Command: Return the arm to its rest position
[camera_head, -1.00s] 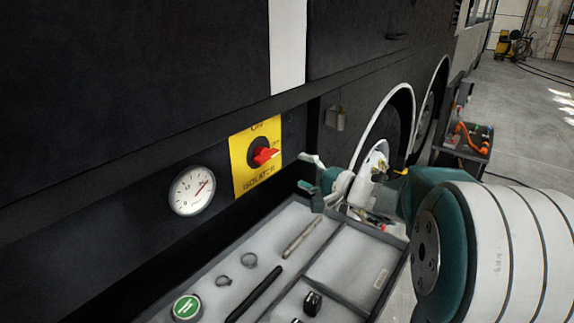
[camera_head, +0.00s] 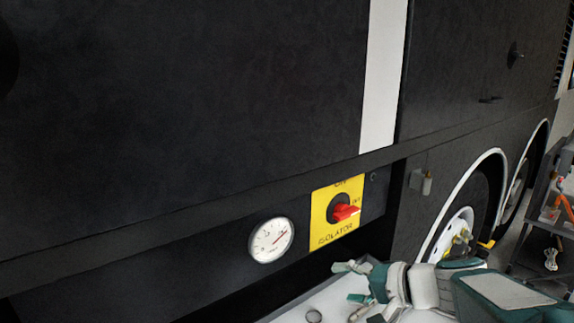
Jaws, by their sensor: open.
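My gripper (camera_head: 352,282) is low in the view, right of centre, over the light-coloured tray (camera_head: 308,297). Its fingers are apart and point left, with nothing seen between them. My arm runs from it to the lower right edge. The gripper is below the yellow isolator plate (camera_head: 325,237) with its red switch (camera_head: 346,212) and does not touch it.
A round white gauge (camera_head: 271,240) sits left of the isolator plate on the dark coach side (camera_head: 200,130). Coach wheels (camera_head: 458,235) and a tool cart (camera_head: 548,215) stand to the right.

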